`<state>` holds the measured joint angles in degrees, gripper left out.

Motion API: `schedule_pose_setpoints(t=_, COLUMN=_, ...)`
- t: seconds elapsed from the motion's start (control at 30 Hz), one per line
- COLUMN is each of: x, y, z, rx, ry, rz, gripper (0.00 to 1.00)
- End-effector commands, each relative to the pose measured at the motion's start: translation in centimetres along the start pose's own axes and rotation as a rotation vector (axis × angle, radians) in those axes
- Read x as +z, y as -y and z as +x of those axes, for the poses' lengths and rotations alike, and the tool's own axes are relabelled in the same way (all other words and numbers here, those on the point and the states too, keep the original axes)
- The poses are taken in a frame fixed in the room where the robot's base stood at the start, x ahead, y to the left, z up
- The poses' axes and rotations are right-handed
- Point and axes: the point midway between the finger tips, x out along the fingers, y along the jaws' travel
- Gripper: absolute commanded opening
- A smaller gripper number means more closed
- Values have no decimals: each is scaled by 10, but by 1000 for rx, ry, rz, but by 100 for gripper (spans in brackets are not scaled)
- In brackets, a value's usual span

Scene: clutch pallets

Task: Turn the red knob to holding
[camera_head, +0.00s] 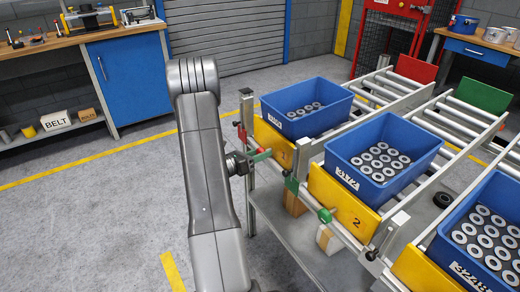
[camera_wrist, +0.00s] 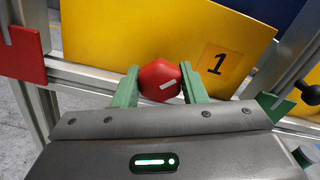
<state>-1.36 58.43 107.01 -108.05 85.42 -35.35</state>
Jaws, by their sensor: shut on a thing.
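The red knob (camera_wrist: 158,84) sits on the rail below the yellow panel marked 1 (camera_wrist: 218,57) in the wrist view. A short white mark on its face lies right of centre, slanting slightly up to the right. My gripper (camera_wrist: 159,72) is shut on the knob, with one green finger on each side. In the head view my gripper (camera_head: 262,156) reaches the rail at lane 1, and the knob is not clearly seen there.
Blue crates of metal rings stand on the roller lanes, including the lane 1 crate (camera_head: 307,108) and lane 2 crate (camera_head: 383,158). A green knob (camera_head: 326,214) is on the rail by lane 2. The floor left of my arm is clear.

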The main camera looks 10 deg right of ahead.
Motion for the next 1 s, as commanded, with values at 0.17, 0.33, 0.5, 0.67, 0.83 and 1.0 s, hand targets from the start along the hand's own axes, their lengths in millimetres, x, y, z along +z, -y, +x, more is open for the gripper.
schedule_pose_setpoints(t=0.17, x=2, y=0, z=0, rx=1, ry=-1, rz=-113, gripper=0)
schedule_pose_setpoints(t=0.33, x=1, y=0, z=0, rx=1, ry=-1, rz=-183, gripper=0)
schedule_pose_setpoints(t=0.5, x=0, y=0, z=0, rx=1, ry=-1, rz=-221, gripper=0)
schedule_pose_setpoints(t=0.67, x=-1, y=0, z=0, rx=1, ry=-1, rz=-234, gripper=0)
schedule_pose_setpoints(t=0.83, x=-1, y=-1, z=0, rx=1, ry=-1, rz=-235, gripper=0)
schedule_pose_setpoints(t=1.0, x=-1, y=-1, z=0, rx=1, ry=-1, rz=-234, gripper=40)
